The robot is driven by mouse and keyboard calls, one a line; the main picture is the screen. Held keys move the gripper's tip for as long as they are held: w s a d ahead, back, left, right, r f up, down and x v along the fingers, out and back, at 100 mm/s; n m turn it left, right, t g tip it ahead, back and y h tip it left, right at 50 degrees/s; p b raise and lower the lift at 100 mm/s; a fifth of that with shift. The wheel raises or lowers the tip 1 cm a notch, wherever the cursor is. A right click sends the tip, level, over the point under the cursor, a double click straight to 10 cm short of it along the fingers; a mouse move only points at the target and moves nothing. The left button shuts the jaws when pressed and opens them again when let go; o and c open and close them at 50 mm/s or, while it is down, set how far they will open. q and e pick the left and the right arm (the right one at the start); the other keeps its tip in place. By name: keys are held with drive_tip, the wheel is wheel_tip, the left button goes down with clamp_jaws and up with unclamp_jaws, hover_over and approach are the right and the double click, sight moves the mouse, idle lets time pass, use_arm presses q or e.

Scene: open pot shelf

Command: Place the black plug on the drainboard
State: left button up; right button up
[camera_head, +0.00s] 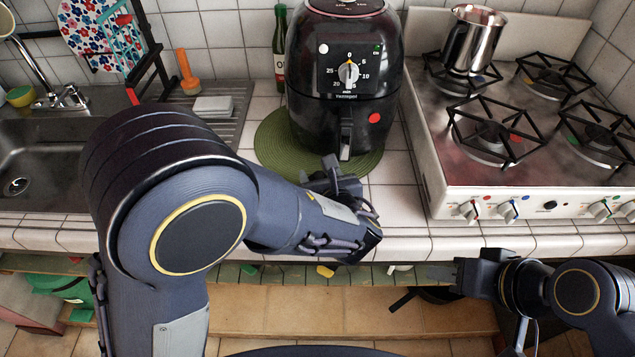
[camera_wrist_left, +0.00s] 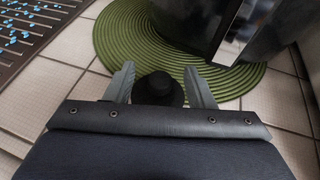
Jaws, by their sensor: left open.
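The black plug (camera_wrist_left: 158,89) shows in the left wrist view between the two fingers of my left gripper (camera_wrist_left: 161,82). It is a small dark round piece on the white tiles by the green mat's edge. The fingers are open on either side of it, with a gap visible. In the head view my left gripper (camera_head: 343,177) is low in front of the air fryer; I cannot make out the plug there. The ribbed metal drainboard (camera_head: 232,122) lies right of the sink; its corner also shows in the left wrist view (camera_wrist_left: 60,38). My right gripper (camera_head: 468,275) is away from the counter objects, its jaws unclear.
A black air fryer (camera_head: 345,75) stands on a round green mat (camera_head: 270,145). A stove (camera_head: 530,185) with a metal pot (camera_head: 474,42) is at the right. The sink (camera_head: 45,150) is left.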

sight(320, 176)
use_arm(q)
drive_tip(key=x, duration=0.3)
drive_tip(key=shift+f, duration=0.15)
drive_tip(key=shift+c, duration=0.4)
clamp_jaws()
